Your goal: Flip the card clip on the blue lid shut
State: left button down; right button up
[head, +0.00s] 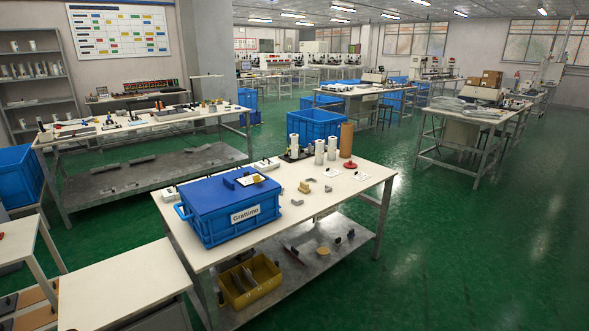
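A blue crate (229,225) with a white label on its front stands at the left end of the white-topped table. Its blue lid (205,193) lies on top. On the lid, towards the back right, is a small card clip (251,180) with a pale card and a yellowish part. A dark blue raised piece stands beside it. The clip is too small here to tell how far open it is. Neither of my grippers is in view.
White rolls (319,152), a brown cylinder (346,140) and a red-based piece stand at the table's back. Small beige blocks (304,187) lie right of the crate. A yellow bin (250,282) sits on the lower shelf. Green floor (450,240) is clear to the right.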

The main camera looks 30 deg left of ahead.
aim_at(256, 179)
jog(key=z, duration=0.4)
jog(key=i, duration=2.4)
jog(key=u, duration=1.6)
jog(key=i, duration=0.65)
jog(key=u, duration=0.6)
